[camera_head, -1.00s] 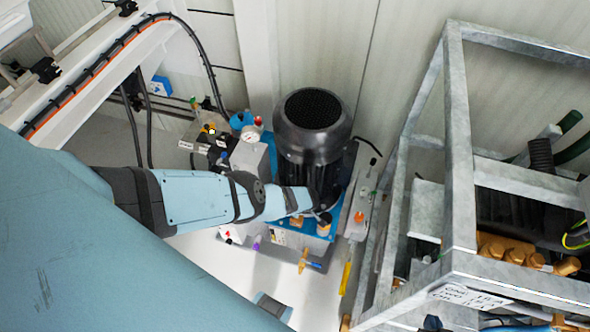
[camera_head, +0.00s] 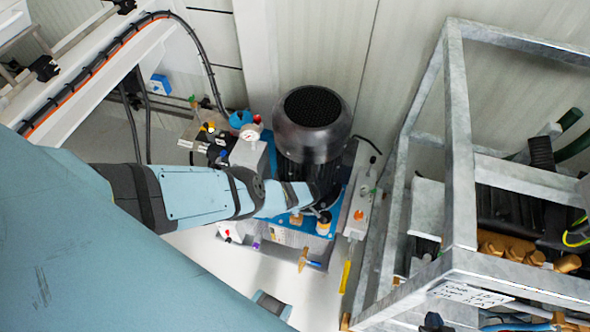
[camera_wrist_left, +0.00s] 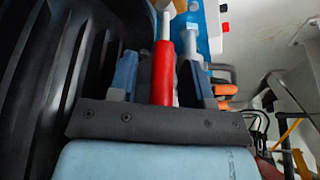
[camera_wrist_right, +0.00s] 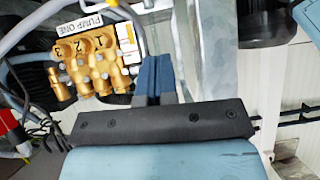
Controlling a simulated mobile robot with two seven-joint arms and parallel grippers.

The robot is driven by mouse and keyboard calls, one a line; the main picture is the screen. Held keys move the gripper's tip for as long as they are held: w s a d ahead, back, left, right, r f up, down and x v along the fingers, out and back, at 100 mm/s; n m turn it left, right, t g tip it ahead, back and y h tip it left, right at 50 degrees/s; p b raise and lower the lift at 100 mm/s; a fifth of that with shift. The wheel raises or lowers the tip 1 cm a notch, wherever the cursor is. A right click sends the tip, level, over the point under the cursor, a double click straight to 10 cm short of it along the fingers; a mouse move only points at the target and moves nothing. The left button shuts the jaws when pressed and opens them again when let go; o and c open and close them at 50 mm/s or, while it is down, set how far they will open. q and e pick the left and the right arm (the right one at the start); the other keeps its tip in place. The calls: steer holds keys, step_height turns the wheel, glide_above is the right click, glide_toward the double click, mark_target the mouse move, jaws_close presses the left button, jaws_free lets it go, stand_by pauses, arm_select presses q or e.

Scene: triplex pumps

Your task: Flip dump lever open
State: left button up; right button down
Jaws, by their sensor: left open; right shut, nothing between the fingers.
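A red lever handle (camera_wrist_left: 163,72) stands between the two fingers of my left gripper (camera_wrist_left: 161,80) in the left wrist view. Those fingers are open, one on each side of the handle, with a gap visible at the sides. In the head view my left arm reaches the pump unit beside the black motor (camera_head: 312,125); its fingers and the red handle are hidden there. My right gripper (camera_wrist_right: 153,72) is shut and empty in the right wrist view, in front of a brass pump block (camera_wrist_right: 92,65) labelled PUMP ONE. Whether it touches anything is unclear.
The ribbed motor casing (camera_wrist_left: 60,80) is close on the left of the left gripper. A pressure gauge (camera_head: 251,131) and valves sit left of the motor in the head view. A grey metal frame (camera_head: 458,150) with brass pumps stands at the right. Some pale floor is clear below the unit.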

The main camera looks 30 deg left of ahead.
arm_select(q)
steer(key=p+v, duration=1.3)
steer(key=shift+r, duration=0.4)
steer(key=shift+s+d, duration=0.1)
steer(key=shift+s, duration=0.05)
